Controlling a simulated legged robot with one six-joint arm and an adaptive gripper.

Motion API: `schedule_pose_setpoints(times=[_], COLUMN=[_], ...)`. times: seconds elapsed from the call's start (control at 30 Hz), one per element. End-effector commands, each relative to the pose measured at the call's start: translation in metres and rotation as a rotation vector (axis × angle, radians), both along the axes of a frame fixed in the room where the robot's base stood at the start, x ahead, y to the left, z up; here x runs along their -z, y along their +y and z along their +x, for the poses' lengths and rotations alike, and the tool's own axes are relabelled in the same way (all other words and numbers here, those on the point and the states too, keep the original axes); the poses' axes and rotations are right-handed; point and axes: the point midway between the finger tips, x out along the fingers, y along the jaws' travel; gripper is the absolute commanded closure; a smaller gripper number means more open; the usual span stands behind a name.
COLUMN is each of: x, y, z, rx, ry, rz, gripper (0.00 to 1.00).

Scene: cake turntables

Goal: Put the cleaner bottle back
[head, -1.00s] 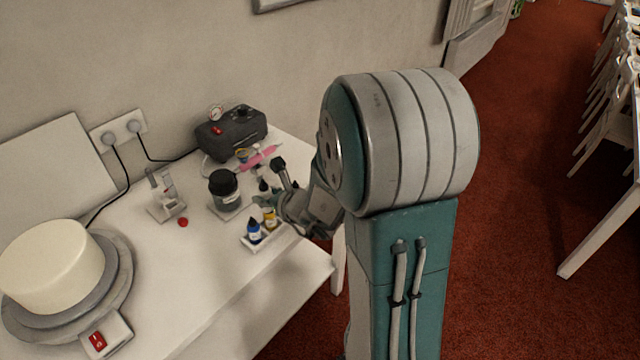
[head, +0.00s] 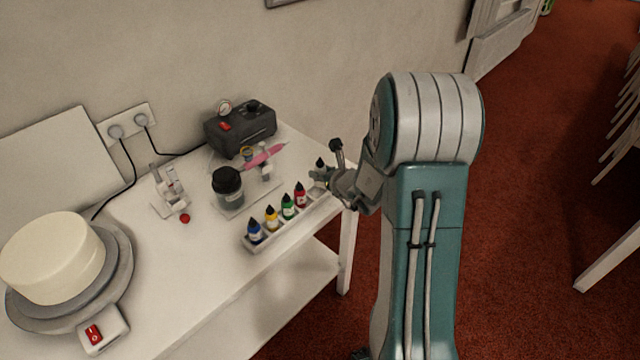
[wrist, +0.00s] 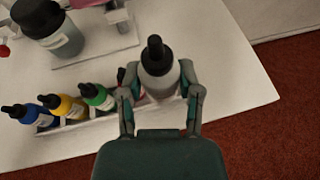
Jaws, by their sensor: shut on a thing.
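The cleaner bottle, pale with a black dropper cap (head: 320,165), is between the fingers of my gripper (head: 328,180), at the right end of the white rack (head: 262,245). In the wrist view the cleaner bottle (wrist: 159,84) stands roughly upright between both fingers of my gripper (wrist: 158,76), which is shut on it. The rack (wrist: 75,126) runs left from it. I cannot tell whether the bottle's base is in the end compartment or above it, since the fingers hide it.
Blue (head: 255,232), yellow (head: 271,218), green (head: 288,206) and red (head: 300,195) bottles stand in the rack. A dark-lidded jar (head: 228,188), a pink airbrush (head: 264,156) and a black compressor (head: 240,130) are behind. A cake (head: 52,258) is at left. The table's edge is close in front.

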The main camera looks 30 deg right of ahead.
Motion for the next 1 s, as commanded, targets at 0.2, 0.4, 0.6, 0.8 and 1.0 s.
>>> schedule_pose_setpoints(times=[0.2, 0.4, 0.6, 0.8, 1.0], x=[0.033, 0.045, 0.07, 0.081, 0.083], y=[-0.006, -0.013, -0.015, -0.014, -0.014], z=[0.023, 0.034, 0.038, 0.038, 0.038], rx=[-0.001, -0.001, -0.002, -0.002, -0.002], ry=[0.003, 0.0, 0.003, -0.001, 0.0], rz=[-0.001, -0.001, 0.004, 0.0, 0.0], gripper=[0.76, 0.76, 0.76, 0.76, 0.76])
